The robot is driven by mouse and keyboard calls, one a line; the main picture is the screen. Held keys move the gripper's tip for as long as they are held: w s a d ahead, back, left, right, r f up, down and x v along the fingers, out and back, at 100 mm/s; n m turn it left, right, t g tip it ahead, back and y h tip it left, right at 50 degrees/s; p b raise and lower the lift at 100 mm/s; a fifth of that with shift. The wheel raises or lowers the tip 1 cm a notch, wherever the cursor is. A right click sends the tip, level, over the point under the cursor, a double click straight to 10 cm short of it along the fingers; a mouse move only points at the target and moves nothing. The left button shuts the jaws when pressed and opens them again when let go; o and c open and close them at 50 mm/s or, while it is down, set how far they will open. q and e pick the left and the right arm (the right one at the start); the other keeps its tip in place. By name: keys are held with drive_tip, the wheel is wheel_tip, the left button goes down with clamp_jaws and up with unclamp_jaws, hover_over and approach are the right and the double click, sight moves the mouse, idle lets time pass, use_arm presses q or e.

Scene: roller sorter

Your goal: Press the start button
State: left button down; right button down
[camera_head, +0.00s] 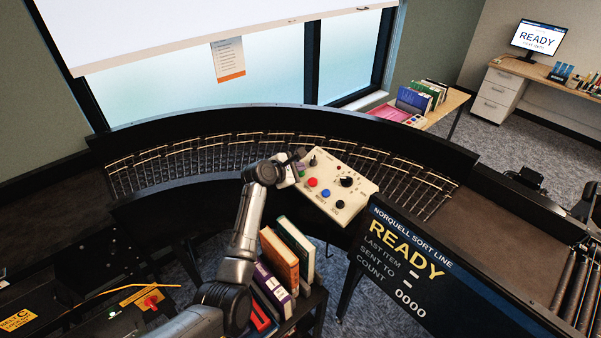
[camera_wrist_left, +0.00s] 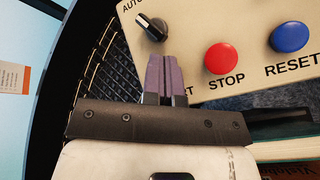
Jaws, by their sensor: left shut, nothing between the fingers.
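The cream control panel (camera_head: 335,172) stands at the inner edge of the curved roller conveyor. It carries a red STOP button (camera_wrist_left: 221,58), a blue RESET button (camera_wrist_left: 289,37) and black knobs. My left gripper (camera_head: 299,166) is shut and empty at the panel's left end. In the left wrist view its purple fingers (camera_wrist_left: 162,77) cover the spot left of STOP, where only the last letters of the START label show. My right gripper is out of view.
The sort line display (camera_head: 405,262) reads READY with count 0000. A cart of books (camera_head: 280,258) stands just below the panel, near my left arm. The curved conveyor (camera_head: 230,148) looks empty. A monitor (camera_head: 538,38) at the back also reads READY.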

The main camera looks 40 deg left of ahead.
use_arm(q)
drive_tip(key=shift+w+f, duration=0.15)
drive_tip(key=shift+f, duration=0.25)
idle(0.6)
drive_tip(key=shift+s+r+p, duration=0.25)
drive_tip(key=shift+r+p, duration=0.45)
drive_tip(key=shift+p, duration=0.35)
drive_tip(key=shift+r+p, duration=0.2)
drive_tip(key=shift+p, duration=0.1)
drive_tip(key=shift+s+r+p, duration=0.25)
drive_tip(key=shift+r+p, duration=0.45)
drive_tip(key=shift+p, duration=0.25)
drive_tip(key=r+p, duration=0.1)
drive_tip(key=p, duration=0.1)
drive_tip(key=s+r+p, duration=0.1)
drive_tip(key=r+p, duration=0.1)
drive_tip(key=shift+s+a, duration=0.15)
drive_tip(key=shift+a, duration=0.05)
